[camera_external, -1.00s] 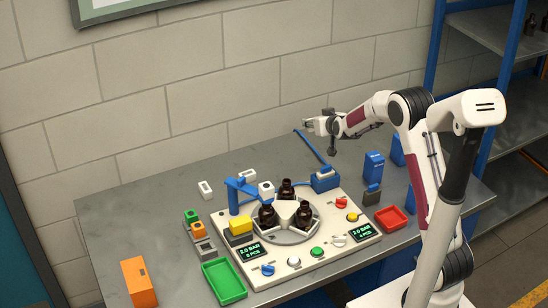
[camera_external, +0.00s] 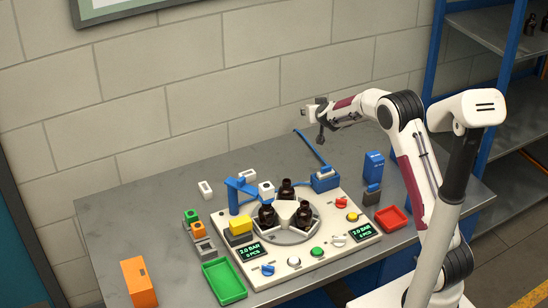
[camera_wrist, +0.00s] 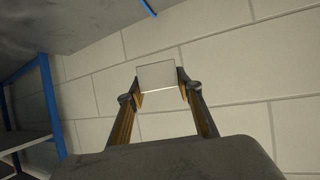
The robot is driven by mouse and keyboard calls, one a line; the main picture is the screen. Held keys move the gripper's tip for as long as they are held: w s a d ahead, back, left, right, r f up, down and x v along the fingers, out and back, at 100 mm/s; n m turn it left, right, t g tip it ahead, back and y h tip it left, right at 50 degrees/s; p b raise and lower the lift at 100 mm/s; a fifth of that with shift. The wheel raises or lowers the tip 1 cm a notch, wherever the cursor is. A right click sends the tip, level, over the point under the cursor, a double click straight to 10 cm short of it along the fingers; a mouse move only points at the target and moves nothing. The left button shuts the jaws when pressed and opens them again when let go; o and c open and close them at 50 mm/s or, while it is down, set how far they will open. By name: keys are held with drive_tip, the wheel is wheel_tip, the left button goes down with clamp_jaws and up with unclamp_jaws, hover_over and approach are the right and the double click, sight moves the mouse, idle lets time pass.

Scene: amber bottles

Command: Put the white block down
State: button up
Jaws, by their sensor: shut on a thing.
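In the wrist view the white block (camera_wrist: 157,76) is held between the two fingertips of my gripper (camera_wrist: 160,88), with a fingertip on each side. In the external view my gripper (camera_external: 313,112) is raised above the back of the table, in front of the wall. It points left and is clear of the tabletop. The block is too small there to make out clearly.
The grey table (camera_external: 150,215) carries a machine panel (camera_external: 290,262) with dark bottles on a round holder. A green tray (camera_external: 224,282), a red tray (camera_external: 392,218) and an orange box (camera_external: 138,282) stand around it. Two white pieces (camera_external: 206,189) lie behind. The back left is fairly clear.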

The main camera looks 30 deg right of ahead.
drive_tip(key=shift+w+d+m+h, duration=0.65)
drive_tip(key=shift+w+m+h, duration=0.2)
drive_tip(key=shift+w, duration=0.65)
drive_tip(key=m+g+h, duration=0.6)
drive_tip(key=m+g, duration=0.1)
drive_tip(key=m, duration=0.2)
hover_over(318, 162)
wheel_tip(318, 162, down, 10)
drive_tip(key=shift+w+r+n, duration=0.1)
drive_tip(key=shift+r+n, duration=0.05)
drive_tip(key=shift+n, duration=0.1)
drive_tip(key=shift+f, duration=3.15)
drive_tip(key=shift+f, duration=0.1)
drive_tip(key=shift+f, duration=1.8)
drive_tip(key=shift+f, duration=0.15)
